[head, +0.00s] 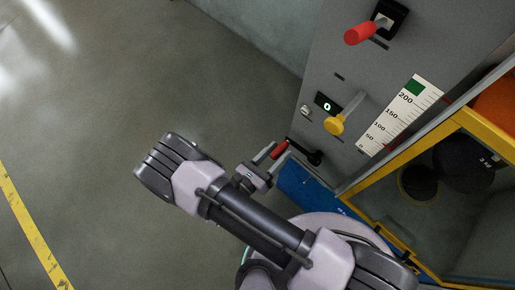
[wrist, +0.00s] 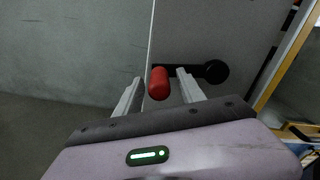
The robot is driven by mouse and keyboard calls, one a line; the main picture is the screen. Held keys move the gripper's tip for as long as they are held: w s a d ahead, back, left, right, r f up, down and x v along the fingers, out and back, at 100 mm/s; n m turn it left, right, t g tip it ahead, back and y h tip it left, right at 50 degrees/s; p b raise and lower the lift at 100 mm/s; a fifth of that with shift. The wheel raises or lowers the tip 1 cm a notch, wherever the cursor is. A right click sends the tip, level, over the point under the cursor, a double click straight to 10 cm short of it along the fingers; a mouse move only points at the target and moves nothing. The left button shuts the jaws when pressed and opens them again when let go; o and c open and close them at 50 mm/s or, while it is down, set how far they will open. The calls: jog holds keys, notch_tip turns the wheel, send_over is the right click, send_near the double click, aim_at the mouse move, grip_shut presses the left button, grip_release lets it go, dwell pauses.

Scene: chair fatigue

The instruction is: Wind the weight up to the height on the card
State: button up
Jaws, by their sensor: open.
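A winding crank with a red grip (head: 279,149) and a black arm (head: 307,155) is low on the grey machine panel. My gripper (head: 272,158) is at the grip, with its jaws open. In the wrist view the red grip (wrist: 158,84) stands between the two fingers, with a gap on each side, and the crank's black arm (wrist: 205,70) runs right to its hub. A white scale (head: 402,114) marked 50 to 200 has a green patch at its top. A black weight marked 3 kg (head: 464,166) is behind the yellow frame. I cannot make out a separate card.
Above the crank are a yellow-knobbed lever (head: 335,124) and a small display (head: 326,105) that seems to read 0. A red-handled lever (head: 361,33) is at the top. The yellow-framed bay (head: 405,160) is right of the panel. Open floor lies left.

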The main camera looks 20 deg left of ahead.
jog(key=p+v, duration=0.2)
jog(key=v, duration=1.5)
jog(key=shift+s, duration=0.25)
jog(key=shift+a, duration=0.2)
